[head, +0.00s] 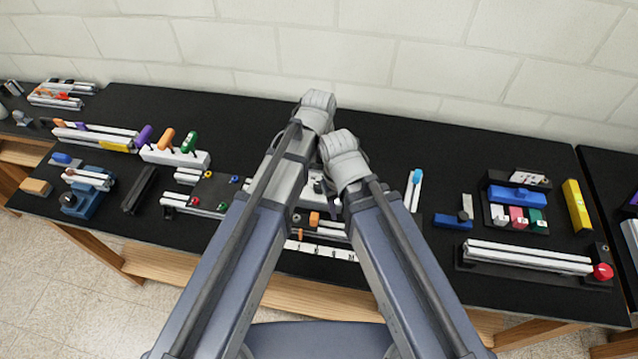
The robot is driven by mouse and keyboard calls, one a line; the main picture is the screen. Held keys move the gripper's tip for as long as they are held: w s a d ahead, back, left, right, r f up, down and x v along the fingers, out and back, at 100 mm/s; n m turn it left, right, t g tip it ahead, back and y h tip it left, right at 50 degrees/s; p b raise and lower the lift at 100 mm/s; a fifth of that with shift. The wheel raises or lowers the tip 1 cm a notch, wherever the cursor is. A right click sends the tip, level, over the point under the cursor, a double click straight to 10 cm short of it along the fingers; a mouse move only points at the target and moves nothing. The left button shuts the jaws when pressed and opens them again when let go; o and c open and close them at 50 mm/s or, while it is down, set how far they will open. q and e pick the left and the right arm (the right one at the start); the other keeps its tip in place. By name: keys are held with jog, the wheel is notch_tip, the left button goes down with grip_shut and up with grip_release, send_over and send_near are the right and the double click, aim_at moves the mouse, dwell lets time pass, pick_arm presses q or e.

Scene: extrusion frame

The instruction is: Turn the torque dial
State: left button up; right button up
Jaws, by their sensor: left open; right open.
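I cannot make out a torque dial for certain; my arms cover the middle of the bench. A red round knob (602,271) sits at the right end of a white extrusion (525,257). My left gripper (318,102) is at the far end of my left arm, above the middle of the bench near the wall. My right gripper (342,150) is just below and right of it. I see the grey ends of both arms, but the fingers are hard to make out. I see nothing held. Orange parts (314,219) show between my arms, partly hidden.
A white rack (175,157) holds purple, orange and green handles at left. A blue fixture (80,204) stands at the front left. A tray of coloured blocks (517,216) and a yellow bar (577,206) are at right. The black bench (400,140) is clear at the back.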

aim_at(319, 185)
pick_arm(q)
notch_tip(319, 185, down, 7)
jog(key=b, duration=0.6)
jog(key=shift+r, duration=0.1)
pick_arm(e)
notch_tip(319, 185, down, 7)
jog(key=shift+r, duration=0.1)
pick_arm(q)
grip_shut()
